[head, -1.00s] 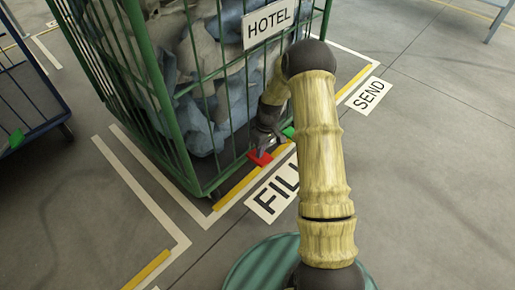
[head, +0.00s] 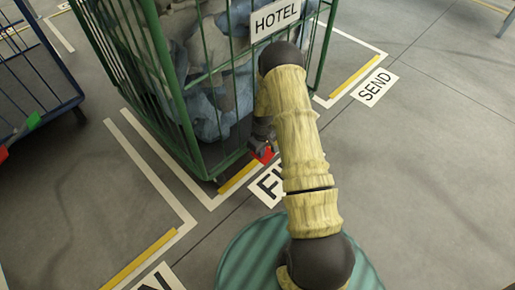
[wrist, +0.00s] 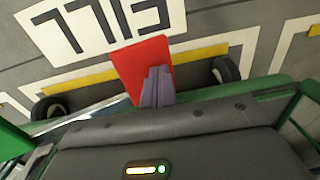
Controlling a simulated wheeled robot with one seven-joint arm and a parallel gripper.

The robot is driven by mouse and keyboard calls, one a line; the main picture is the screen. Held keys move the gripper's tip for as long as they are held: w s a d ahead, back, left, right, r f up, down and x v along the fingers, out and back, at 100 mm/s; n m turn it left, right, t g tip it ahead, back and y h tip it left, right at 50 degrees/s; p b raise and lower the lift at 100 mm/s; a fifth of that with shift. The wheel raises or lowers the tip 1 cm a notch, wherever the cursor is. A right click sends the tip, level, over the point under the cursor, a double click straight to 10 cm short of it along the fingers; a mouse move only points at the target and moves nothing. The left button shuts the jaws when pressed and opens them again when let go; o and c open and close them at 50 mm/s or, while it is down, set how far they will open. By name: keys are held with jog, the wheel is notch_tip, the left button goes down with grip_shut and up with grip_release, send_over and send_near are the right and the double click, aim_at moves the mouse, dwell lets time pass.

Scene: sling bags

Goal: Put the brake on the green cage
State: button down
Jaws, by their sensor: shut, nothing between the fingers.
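The green cage (head: 172,90) stands upright with a HOTEL sign (head: 275,18) and grey-blue bags inside. Its red pedal (head: 262,157) sticks out low at the near bottom edge. The red pedal also fills the middle of the wrist view (wrist: 138,58). My gripper (wrist: 157,76) is shut and empty, its fingertips over the red pedal; I cannot tell whether they touch it. In the head view my gripper (head: 264,144) shows just by the pedal, partly behind my arm. A green pedal (wrist: 12,140) shows at the left edge of the wrist view; my arm hides it in the head view.
A dark blue cage (head: 50,75) stands at the left, with its own green pedal (head: 33,120) and red pedal (head: 3,153). Floor labels FILL (head: 268,187) and SEND (head: 374,87) lie beside white and yellow lines. The floor at right is clear.

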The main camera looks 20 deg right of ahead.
jog(key=shift+a+f, duration=0.2)
jog(key=shift+f, duration=0.2)
jog(key=shift+r, duration=0.1)
jog(key=shift+a+r+p, duration=0.2)
jog(key=shift+r+p, duration=0.3)
jog(key=shift+p, duration=0.15)
jog(key=s+a+r+p, duration=0.2)
jog(key=r+p, duration=0.5)
jog(key=r, duration=0.5)
jog(key=shift+a+r+p, duration=0.4)
jog(key=shift+a, duration=0.15)
jog(key=shift+r, duration=0.1)
